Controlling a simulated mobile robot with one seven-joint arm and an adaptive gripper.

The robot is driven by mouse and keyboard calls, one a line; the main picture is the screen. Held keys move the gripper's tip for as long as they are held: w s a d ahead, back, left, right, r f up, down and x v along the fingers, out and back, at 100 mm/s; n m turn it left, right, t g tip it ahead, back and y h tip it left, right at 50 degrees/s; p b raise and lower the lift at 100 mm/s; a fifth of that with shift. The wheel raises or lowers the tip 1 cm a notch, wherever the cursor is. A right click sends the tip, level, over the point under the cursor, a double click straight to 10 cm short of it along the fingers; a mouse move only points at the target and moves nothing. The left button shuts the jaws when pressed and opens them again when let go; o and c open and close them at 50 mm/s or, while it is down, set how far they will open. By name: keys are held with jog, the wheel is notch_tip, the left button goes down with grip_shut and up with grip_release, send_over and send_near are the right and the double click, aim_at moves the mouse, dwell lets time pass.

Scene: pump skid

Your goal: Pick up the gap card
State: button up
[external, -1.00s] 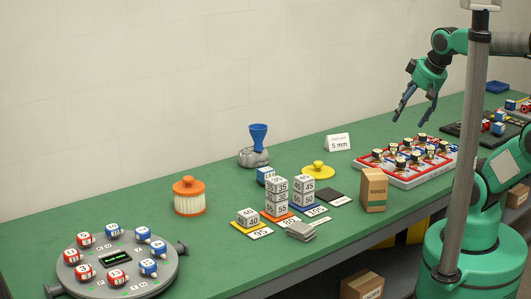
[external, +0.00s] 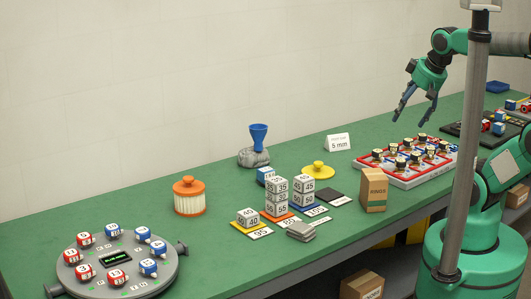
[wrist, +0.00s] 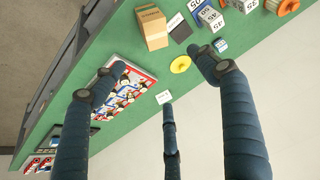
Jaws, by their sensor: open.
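The gap card (external: 339,142) is a small white card with "5 mm" printed on it. It stands tilted on the green bench near the wall, left of the red tray. It also shows in the wrist view (wrist: 163,97), small, just beyond the tip of the middle finger. My gripper (external: 411,118) is open and empty, raised above the bench to the right of the card. In the wrist view its dark fingers (wrist: 158,84) are spread wide, with the card well beyond them.
A red-edged tray of capped pieces (external: 408,161) lies right of the card. A yellow knobbed lid (external: 318,170), a cardboard box (external: 374,190), stacked number cubes (external: 277,197) and a blue funnel-shaped piece (external: 258,138) stand nearby. The bench around the card is clear.

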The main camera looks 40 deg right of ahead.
jog(key=w+d+r+m+g+p, duration=0.1)
jog(key=w+d+r+m+p, duration=0.2)
jog(key=w, duration=0.5)
jog(key=w+d+r+m+p, duration=0.1)
jog(key=w+r+m+p, duration=0.1)
jog(key=w+r, duration=0.45)
jog(key=w+d+f+m+g+p, duration=0.1)
jog(key=w+d+m+p, duration=0.15)
jog(key=w, duration=0.65)
jog(key=w+d+f+m+g+p, duration=0.1)
jog(key=w+d+m+p, duration=0.15)
jog(key=w, duration=0.75)
jog(key=w+d+f+m+g+p, duration=0.1)
jog(key=w+d+f+m+p, duration=0.15)
jog(key=w+d+f, duration=0.35)
jog(key=w+d+f+m+p, duration=0.1)
jog(key=w+d+f+m, duration=0.15)
jog(key=w, duration=0.55)
jog(key=w+d+f+m+p, duration=0.2)
jog(key=w+d+f+m, duration=0.1)
jog(key=f, duration=0.5)
jog(key=w+d+f+m+g+p, duration=0.1)
jog(key=w+d+f+m+p, duration=0.2)
jog(key=w+d+f, duration=0.3)
notch_tip(320, 180, down, 3)
jog(key=shift+d+f+g, duration=0.2)
jog(key=shift+d+g, duration=0.1)
jog(key=shift+d, duration=0.4)
